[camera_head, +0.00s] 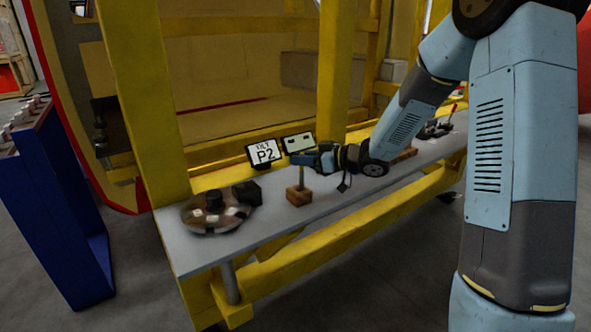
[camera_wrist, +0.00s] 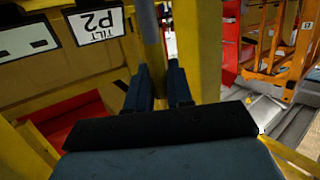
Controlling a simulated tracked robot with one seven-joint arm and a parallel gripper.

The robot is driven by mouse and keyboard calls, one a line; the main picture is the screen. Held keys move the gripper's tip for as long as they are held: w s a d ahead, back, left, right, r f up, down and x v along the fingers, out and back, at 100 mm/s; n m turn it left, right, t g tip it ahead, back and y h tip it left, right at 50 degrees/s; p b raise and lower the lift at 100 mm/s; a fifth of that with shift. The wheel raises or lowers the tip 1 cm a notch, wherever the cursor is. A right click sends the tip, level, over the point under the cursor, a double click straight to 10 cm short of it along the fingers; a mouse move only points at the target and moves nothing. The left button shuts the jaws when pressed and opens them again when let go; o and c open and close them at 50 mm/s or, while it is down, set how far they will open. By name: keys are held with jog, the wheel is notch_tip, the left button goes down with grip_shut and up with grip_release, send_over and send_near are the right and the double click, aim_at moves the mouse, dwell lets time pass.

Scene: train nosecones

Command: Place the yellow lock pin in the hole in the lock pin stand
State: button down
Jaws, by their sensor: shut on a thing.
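My gripper (camera_head: 306,159) reaches in from the right and is shut on the pin's upper part. The stand is not clear in the wrist view.
A grey shelf on a yellow frame (camera_head: 255,225) carries the stand. A round disc-shaped part (camera_head: 205,222) with a black block lies to the left. A "TILT P2" sign (camera_head: 263,153) and a second panel (camera_head: 298,143) stand behind. A yellow post (camera_head: 333,75) rises behind the gripper.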

aim_at(300, 189)
jog(key=f, duration=0.3)
jog(key=shift+w+a+f, duration=0.15)
jog(key=shift+w+f, duration=0.15)
jog(key=shift+s+a+f, duration=0.1)
jog(key=shift+a+f, duration=0.1)
jog(key=shift+a, duration=0.15)
jog(key=c, duration=1)
grip_release()
jog(key=shift+d+r, duration=0.1)
